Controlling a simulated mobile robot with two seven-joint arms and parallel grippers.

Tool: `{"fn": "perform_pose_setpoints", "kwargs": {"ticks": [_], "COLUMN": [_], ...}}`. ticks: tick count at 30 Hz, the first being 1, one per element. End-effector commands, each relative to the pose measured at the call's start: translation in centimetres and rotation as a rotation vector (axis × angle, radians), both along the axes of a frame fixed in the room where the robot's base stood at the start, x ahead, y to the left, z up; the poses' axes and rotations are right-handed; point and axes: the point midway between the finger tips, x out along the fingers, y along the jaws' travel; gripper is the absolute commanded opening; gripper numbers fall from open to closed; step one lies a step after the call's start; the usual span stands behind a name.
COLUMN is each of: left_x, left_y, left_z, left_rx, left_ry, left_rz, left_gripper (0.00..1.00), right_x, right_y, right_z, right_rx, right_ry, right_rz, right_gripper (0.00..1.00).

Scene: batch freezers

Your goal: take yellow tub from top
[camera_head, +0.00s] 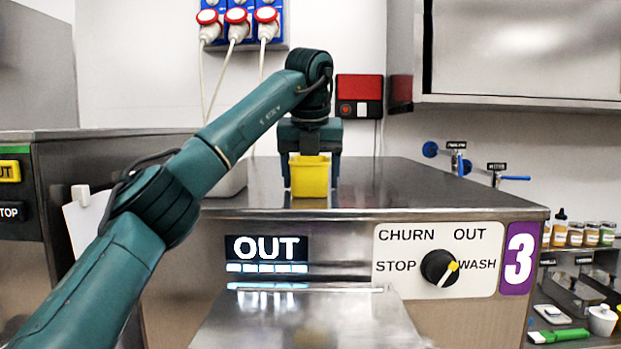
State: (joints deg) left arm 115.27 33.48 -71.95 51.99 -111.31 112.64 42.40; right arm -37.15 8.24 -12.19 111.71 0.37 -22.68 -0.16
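The yellow tub (310,179) stands on the steel top (430,189) of the machine marked 3, near its front edge. It looks upright. My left arm comes in from the left and bends down over the tub. My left gripper (311,174) points down with one finger at each side of the tub. The fingers look close to its sides, but I cannot tell whether they touch it or a small gap is left. My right gripper is not in view.
A red box (359,88) is on the wall behind. Taps (462,164) stand at the right. The steel top right of the tub is clear.

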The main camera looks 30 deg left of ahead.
Motion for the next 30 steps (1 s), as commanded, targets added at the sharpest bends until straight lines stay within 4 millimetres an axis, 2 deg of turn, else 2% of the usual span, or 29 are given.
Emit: {"fn": "perform_pose_setpoints", "kwargs": {"ticks": [2, 10, 20, 25, 30], "left_x": [0.0, 0.0, 0.0, 0.0, 0.0], "left_y": [0.0, 0.0, 0.0, 0.0, -0.1], "left_z": [0.0, 0.0, 0.4, 1.4, 3.2], "left_rx": [0.001, 0.001, 0.0, -0.001, -0.001], "left_ry": [0.0, 0.0, -0.001, -0.002, -0.002], "left_rz": [0.0, 0.0, 0.001, 0.001, 0.002], "left_gripper": [0.63, 0.41, 0.4, 0.4, 0.4], "right_x": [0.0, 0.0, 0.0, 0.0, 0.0], "right_y": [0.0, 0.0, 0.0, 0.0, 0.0], "right_z": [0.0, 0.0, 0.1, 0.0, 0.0], "right_rx": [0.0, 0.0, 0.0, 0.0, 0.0], "right_ry": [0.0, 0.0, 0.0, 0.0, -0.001], "right_rz": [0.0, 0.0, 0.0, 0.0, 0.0], "right_gripper": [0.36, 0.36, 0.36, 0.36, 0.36]}}
